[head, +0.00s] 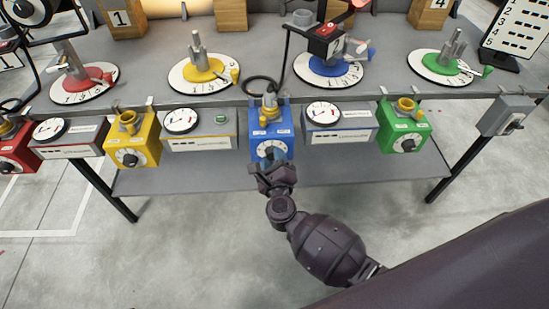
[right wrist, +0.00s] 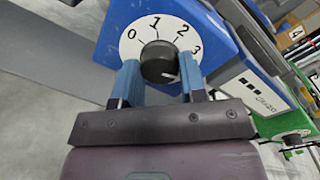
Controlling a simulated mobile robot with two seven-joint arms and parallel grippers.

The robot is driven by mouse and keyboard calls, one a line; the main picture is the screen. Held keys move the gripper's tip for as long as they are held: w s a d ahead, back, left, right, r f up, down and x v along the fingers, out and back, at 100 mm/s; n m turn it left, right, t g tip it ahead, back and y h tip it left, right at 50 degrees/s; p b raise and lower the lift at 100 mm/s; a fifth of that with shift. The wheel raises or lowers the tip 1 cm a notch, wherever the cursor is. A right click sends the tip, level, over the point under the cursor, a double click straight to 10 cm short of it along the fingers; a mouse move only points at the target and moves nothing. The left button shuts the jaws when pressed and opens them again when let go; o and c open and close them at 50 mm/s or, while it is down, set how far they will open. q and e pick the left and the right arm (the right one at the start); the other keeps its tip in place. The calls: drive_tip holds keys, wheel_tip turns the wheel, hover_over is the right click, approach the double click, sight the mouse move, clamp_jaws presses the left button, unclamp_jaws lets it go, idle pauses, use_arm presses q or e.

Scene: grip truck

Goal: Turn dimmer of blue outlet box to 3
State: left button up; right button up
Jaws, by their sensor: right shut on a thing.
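The blue outlet box (head: 270,120) hangs at the front edge of the table, in the middle of the head view. It also fills the top of the right wrist view (right wrist: 225,62). Its white dial (right wrist: 150,28) reads 0, 1, 2 and 3 around a black dimmer knob (right wrist: 159,60). My right gripper (head: 272,165) is at the front of the box. In the right wrist view its two blue fingers (right wrist: 159,75) are shut on the knob, one on each side. A small pale mark shows on the knob's lower right, but its exact setting is unclear. My left gripper is out of view.
A yellow box (head: 146,138), a green box (head: 404,130) and a red box (head: 13,148) hang along the same edge. Grey meter boxes (head: 338,136) sit between them. Coloured discs with metal posts stand on the tabletop (head: 125,90). The floor in front is clear.

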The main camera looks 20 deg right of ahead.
drive_tip(key=shift+r+n+p, duration=0.3)
drive_tip(key=shift+n+p, duration=0.25)
drive_tip(key=shift+n, duration=0.25)
drive_tip(key=shift+n+p, duration=0.75)
drive_tip(key=shift+n, duration=0.25)
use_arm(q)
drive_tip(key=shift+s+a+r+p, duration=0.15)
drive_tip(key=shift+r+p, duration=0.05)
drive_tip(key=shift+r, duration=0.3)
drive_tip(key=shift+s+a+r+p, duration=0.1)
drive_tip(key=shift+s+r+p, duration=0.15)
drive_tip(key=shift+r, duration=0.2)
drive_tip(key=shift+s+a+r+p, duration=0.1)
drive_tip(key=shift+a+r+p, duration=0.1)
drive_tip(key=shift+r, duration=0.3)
use_arm(e)
drive_tip(key=shift+f+n, duration=0.2)
drive_tip(key=shift+n, duration=0.9)
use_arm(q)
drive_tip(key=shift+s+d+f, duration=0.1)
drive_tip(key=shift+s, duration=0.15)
use_arm(e)
drive_tip(key=shift+f, duration=0.1)
drive_tip(key=o, duration=0.9)
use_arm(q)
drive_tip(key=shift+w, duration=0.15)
